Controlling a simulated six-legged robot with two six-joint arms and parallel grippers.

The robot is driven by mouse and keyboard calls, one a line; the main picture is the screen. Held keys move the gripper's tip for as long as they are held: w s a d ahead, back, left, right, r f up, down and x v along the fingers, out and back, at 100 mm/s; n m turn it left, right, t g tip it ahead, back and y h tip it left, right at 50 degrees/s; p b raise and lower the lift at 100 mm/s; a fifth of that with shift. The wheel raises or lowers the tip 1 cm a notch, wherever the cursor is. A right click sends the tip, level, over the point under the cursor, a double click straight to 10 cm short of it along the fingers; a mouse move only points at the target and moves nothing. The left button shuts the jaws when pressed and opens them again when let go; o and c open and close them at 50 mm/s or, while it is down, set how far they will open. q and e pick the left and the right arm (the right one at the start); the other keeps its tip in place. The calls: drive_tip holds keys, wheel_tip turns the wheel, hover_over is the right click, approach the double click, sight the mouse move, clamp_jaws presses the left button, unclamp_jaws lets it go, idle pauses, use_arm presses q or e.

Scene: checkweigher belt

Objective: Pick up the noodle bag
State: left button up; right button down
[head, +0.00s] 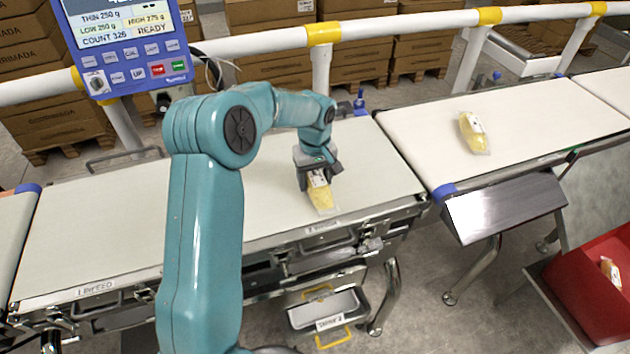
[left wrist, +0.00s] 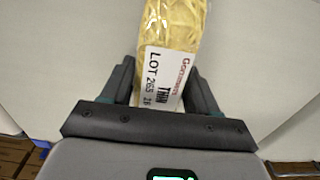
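A noodle bag (head: 320,193), clear with yellow contents and a white label, is at the front half of the middle belt (head: 120,215). My left gripper (head: 320,178) is over its label end, with one finger on each side. In the left wrist view the noodle bag (left wrist: 178,22) runs away from me between the fingers of the left gripper (left wrist: 160,70). The fingers lie very close to its sides; I cannot tell whether they press on it. The bag looks to be on the belt or just above it. My right gripper is not in view.
Another yellow bag (head: 474,132) lies on the right belt (head: 545,112). A red bin (head: 590,290) at the lower right holds a bag. A display panel (head: 128,40) and a white rail (head: 400,27) run behind the belts. The middle belt is clear around the gripper.

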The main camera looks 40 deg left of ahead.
sight(315, 174)
use_arm(q)
drive_tip(key=shift+r, duration=0.1)
drive_tip(key=c, duration=0.4)
drive_tip(key=shift+r, duration=0.15)
drive_tip(key=shift+c, duration=0.2)
wheel_tip(315, 174, up, 20)
drive_tip(key=p, duration=0.1)
drive_tip(key=shift+d+f, duration=0.1)
drive_tip(key=shift+f, duration=0.1)
